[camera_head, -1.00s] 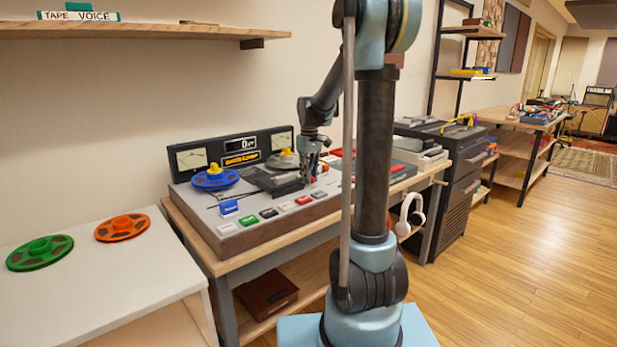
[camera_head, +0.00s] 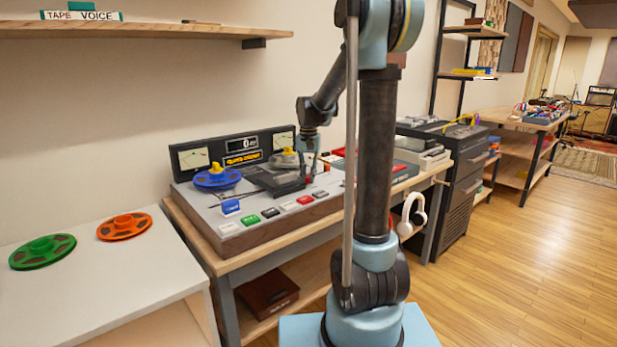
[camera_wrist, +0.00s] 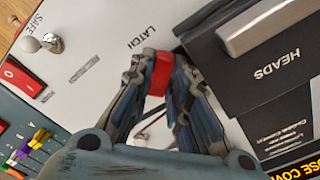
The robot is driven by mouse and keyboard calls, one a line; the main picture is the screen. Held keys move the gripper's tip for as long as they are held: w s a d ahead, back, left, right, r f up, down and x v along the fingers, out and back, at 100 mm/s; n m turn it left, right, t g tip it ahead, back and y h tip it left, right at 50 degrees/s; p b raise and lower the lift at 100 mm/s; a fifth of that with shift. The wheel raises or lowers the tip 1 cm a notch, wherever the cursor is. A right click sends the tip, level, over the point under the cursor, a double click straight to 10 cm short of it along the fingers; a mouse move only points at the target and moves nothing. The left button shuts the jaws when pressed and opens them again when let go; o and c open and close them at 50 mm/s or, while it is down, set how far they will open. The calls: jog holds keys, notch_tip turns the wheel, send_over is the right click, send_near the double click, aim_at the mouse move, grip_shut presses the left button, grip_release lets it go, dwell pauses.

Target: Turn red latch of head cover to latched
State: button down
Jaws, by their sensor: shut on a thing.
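The red latch (camera_wrist: 161,73) shows in the wrist view between the fingertips of my gripper (camera_wrist: 160,78), which is shut on it. It stands beside the printed word LATCH on the pale deck panel. The dark head cover (camera_wrist: 250,85), marked HEADS, lies just to the right of the latch and has a grey raised bar. In the head view the head cover (camera_head: 274,182) sits in the middle of the tape machine (camera_head: 262,208), and my gripper (camera_head: 309,172) is down at its right end. The latch cannot be made out in the head view.
A blue reel (camera_head: 217,179) is on the machine's left side, with a row of coloured buttons along its front. In the wrist view a metal toggle (camera_wrist: 52,42) stands near SAFE. A green reel (camera_head: 42,252) and an orange reel (camera_head: 124,226) lie on the white table.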

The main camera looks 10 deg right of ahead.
aim_at(307, 175)
jog(key=m, duration=0.4)
jog(key=shift+w+a, duration=0.15)
jog(key=shift+a, duration=0.1)
jog(key=shift+w+a+m, duration=0.1)
jog(key=shift+m, duration=1.8)
jog(key=c, duration=1.5)
grip_release()
notch_tip(307, 175, up, 12)
jog(key=shift+f, duration=0.1)
